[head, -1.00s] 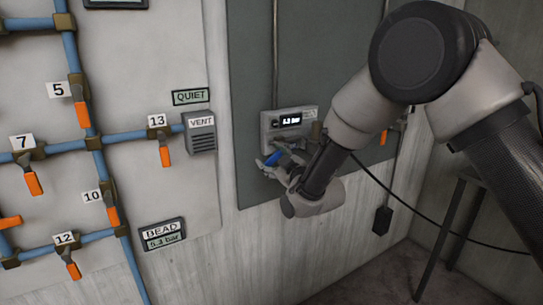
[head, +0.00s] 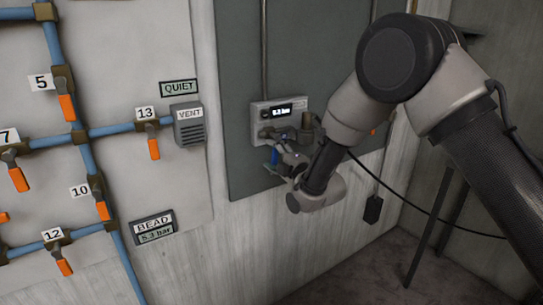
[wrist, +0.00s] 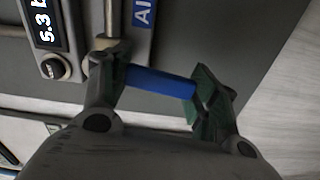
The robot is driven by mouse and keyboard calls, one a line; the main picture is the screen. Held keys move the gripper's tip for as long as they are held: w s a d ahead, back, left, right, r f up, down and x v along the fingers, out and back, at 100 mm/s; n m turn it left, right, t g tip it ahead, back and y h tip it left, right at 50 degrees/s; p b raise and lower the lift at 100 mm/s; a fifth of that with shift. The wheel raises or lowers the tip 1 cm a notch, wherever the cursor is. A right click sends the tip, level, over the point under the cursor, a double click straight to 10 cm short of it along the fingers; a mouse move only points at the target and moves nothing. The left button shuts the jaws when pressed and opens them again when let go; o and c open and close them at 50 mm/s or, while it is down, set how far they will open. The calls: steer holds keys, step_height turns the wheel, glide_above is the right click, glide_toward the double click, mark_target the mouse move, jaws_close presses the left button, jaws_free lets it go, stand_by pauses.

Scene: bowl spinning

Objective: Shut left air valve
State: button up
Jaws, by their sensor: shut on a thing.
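The blue valve handle (head: 275,156) is below the grey panel box (head: 259,124) on the dark board, and points nearly straight down in the head view. My gripper (head: 284,164) is at the handle and shut on it. In the wrist view the blue handle (wrist: 158,80) spans the space between the two green-padded fingers of my gripper (wrist: 162,88). The valve body (wrist: 108,45) is beside the left finger. My wrist and fingers hide part of the box's lower side. The wall label by the box is cut off.
The box display (head: 282,110) reads about 5.3 bar. Blue pipes (head: 110,130) with several orange-handled numbered valves and the vent box (head: 188,125) are on the wall to the left.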

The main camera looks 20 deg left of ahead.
steer(key=shift+w+d+n, duration=0.2)
steer(key=shift+w+n, duration=0.05)
steer(key=shift+n, duration=0.45)
steer(key=o, duration=1.5)
steer(key=shift+f, duration=0.1)
steer(key=shift+c, duration=0.2)
steer(key=shift+d, duration=0.1)
steer(key=v, duration=1.2)
